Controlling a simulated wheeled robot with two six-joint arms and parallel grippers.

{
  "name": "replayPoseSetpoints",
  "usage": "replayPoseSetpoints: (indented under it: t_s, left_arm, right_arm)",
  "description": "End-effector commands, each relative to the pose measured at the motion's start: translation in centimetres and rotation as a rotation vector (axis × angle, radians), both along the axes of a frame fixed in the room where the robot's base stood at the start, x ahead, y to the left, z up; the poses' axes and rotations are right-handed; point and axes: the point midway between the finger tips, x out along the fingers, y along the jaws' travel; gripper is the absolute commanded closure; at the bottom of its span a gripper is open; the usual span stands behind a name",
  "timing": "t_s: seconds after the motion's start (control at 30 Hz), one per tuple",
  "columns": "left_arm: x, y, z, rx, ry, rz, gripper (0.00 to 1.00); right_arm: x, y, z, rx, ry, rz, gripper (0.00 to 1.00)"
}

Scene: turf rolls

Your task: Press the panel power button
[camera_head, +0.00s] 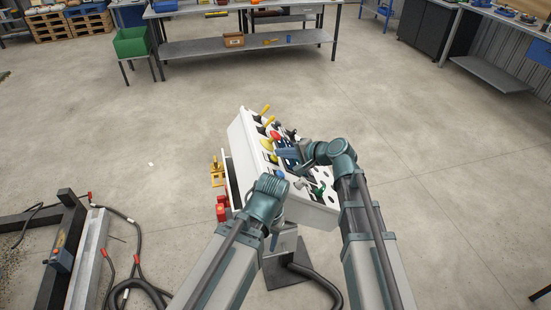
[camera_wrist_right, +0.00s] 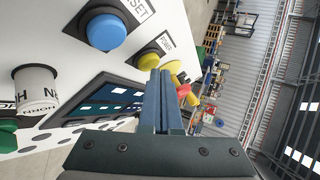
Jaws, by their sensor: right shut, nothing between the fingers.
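The white control panel (camera_head: 240,135) stands tilted on a post in front of me. In the right wrist view a yellow button (camera_wrist_right: 148,60) has a small label that may read POWER, though it is hard to make out. A blue button (camera_wrist_right: 105,32) labelled RESET sits left of it. My right gripper (camera_wrist_right: 160,76) is shut and empty; its tips overlap the edge of the yellow button in that view, and I cannot tell whether they touch. In the head view my right gripper (camera_head: 285,154) is over the panel's middle. My left gripper (camera_head: 274,238) hangs at the panel's front, its fingers mostly hidden.
The panel also carries a screen (camera_wrist_right: 112,103), a white knob (camera_wrist_right: 36,88), a green button (camera_wrist_right: 6,136) and levers with yellow handles (camera_head: 265,110). Cables (camera_head: 130,250) and a dark metal frame (camera_head: 68,235) lie at left. The floor behind the panel is clear up to a workbench (camera_head: 245,48).

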Motion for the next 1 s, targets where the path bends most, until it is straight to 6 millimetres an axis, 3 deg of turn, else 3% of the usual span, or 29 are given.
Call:
replayPoseSetpoints:
  t_s: [1.0]
  left_arm:
    - [0.00, 0.00, -0.64, 0.000, 0.000, 0.000, 0.47]
  right_arm:
    - [-0.18, 0.49, -0.66, 0.000, 0.000, 0.000, 1.00]
